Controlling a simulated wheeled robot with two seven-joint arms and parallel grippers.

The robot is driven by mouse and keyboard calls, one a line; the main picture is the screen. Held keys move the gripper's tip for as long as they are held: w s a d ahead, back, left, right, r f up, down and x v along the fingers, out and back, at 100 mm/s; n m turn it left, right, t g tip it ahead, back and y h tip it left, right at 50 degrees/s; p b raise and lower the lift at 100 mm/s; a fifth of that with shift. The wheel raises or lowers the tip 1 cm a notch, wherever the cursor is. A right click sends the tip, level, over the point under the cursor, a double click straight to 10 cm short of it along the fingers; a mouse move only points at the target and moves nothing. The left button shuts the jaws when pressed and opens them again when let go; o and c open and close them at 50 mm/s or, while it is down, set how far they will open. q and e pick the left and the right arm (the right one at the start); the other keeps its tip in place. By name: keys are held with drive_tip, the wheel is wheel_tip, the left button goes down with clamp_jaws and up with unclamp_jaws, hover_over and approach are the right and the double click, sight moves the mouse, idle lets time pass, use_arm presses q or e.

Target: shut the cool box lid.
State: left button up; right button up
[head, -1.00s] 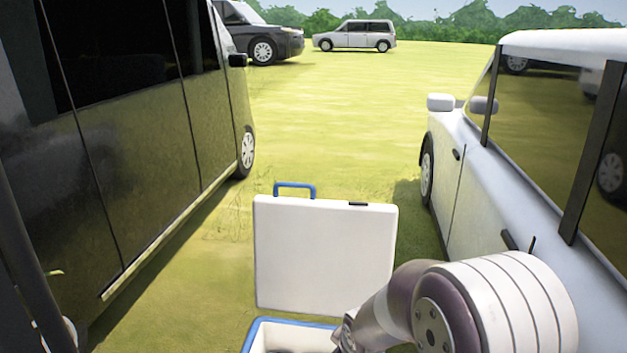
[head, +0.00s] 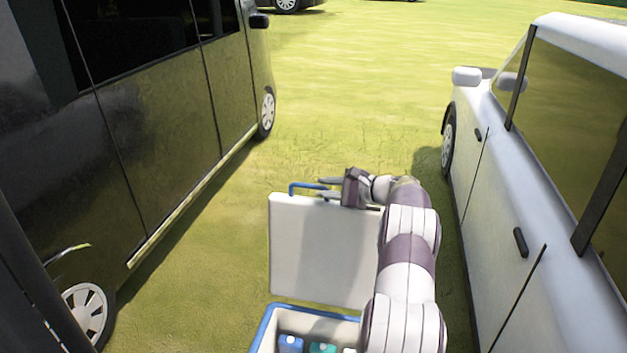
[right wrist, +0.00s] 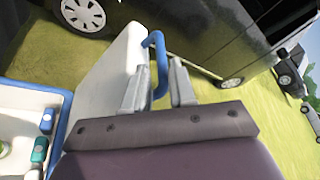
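The cool box is white with a blue rim (head: 268,322) and stands low in the head view, cut off by the lower edge. Its white lid (head: 322,250) stands open and upright, with a blue handle (head: 291,188) on its top edge. My right gripper (head: 325,188) is at the lid's top edge beside the handle, with its fingers apart and pointing left. In the right wrist view the handle (right wrist: 157,50) appears between the open fingers (right wrist: 160,88); whether they touch it is unclear. The lid (right wrist: 108,65) shows left of them. My left gripper is not in view.
Bottles with blue (head: 290,344) and teal (head: 322,348) tops are inside the box. A dark van (head: 170,120) stands on the left and a white car (head: 510,200) close on the right. Grass (head: 360,90) beyond the lid is clear.

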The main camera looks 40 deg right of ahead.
sight(314, 187)
drive_tip(key=x, duration=0.4)
drive_tip(key=shift+w+a+p, duration=0.1)
drive_tip(key=shift+w+p, duration=0.05)
drive_tip(key=shift+p, duration=0.25)
clamp_jaws()
